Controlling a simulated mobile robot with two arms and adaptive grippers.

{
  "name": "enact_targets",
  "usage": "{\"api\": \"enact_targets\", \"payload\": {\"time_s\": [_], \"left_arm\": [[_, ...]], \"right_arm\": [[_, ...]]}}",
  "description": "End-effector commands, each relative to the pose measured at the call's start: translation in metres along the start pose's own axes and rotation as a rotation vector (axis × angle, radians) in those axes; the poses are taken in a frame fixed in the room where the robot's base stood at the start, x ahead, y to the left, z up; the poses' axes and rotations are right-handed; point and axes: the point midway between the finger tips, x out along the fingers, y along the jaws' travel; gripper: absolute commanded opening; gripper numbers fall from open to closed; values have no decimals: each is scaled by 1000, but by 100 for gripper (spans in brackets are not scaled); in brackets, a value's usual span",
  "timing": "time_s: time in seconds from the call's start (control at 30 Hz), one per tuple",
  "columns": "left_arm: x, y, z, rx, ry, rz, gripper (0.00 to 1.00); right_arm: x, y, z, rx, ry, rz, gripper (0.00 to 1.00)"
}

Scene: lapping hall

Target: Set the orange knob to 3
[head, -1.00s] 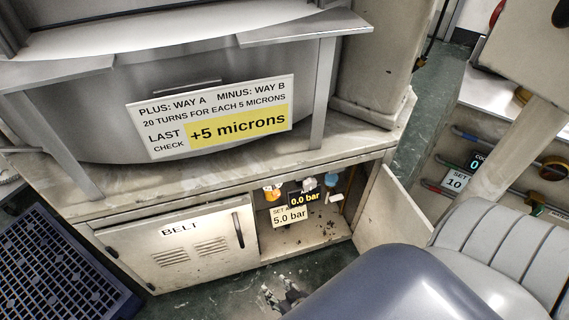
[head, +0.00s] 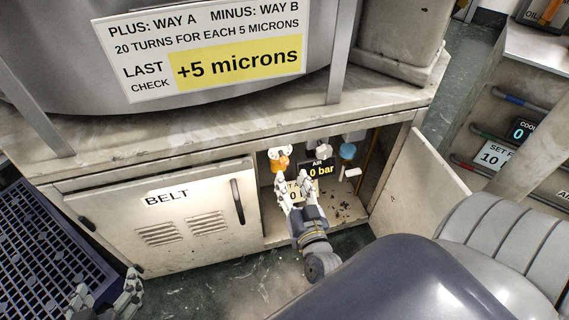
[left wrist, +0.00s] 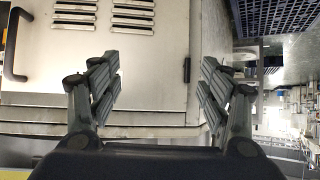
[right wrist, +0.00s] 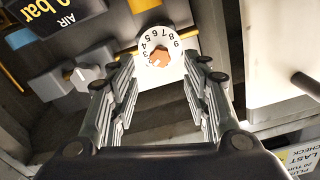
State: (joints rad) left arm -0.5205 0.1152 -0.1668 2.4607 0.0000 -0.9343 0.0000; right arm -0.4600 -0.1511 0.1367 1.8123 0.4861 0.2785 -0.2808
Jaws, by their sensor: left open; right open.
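The orange knob (head: 280,161) is in the open cabinet bay, at the upper left of the opening in the head view. In the right wrist view the orange knob (right wrist: 159,59) sits on a white numbered dial (right wrist: 153,39), seen upside down; its exact setting is not clear. My right gripper (head: 296,188) is open and empty, reaching into the bay just below the knob. In its wrist view the knob lies between the fingertips in the picture, apparently beyond them. My left gripper (head: 108,292) is open and empty, low in front of the BELT door (head: 165,215).
Beside the knob are a grey-white knob (head: 323,150), a blue part (head: 347,151) and an air display (head: 320,170) showing 0 bar. The open cabinet door (head: 425,185) stands to the right. A blue grate (head: 40,255) lies left.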

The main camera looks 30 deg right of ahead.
Motion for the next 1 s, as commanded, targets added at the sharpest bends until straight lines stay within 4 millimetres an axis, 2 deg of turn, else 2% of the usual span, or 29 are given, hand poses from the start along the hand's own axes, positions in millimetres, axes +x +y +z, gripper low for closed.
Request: {"api": "enact_targets", "payload": {"time_s": [0.2, 0.4, 0.6, 0.87, 0.9, 1.0], "left_arm": [[4, 5, -38, 1, 188, 12, 71], [1, 9, -66, 0, 320, 19, 71], [-2, 10, -78, 0, 379, 22, 71], [-2, 10, -79, 0, 385, 23, 71], [-2, 10, -79, 0, 384, 23, 71], [-2, 10, -79, 0, 384, 23, 71]], "right_arm": [[41, 0, 2, 0, 2, 0, 44], [66, 0, 2, 0, 0, 0, 44], [76, 0, 1, -2, -2, 0, 44], [77, 0, 1, -2, -3, 0, 44], [77, 0, 1, -2, -3, 0, 42], [77, 0, 1, -2, -3, 0, 19]]}}
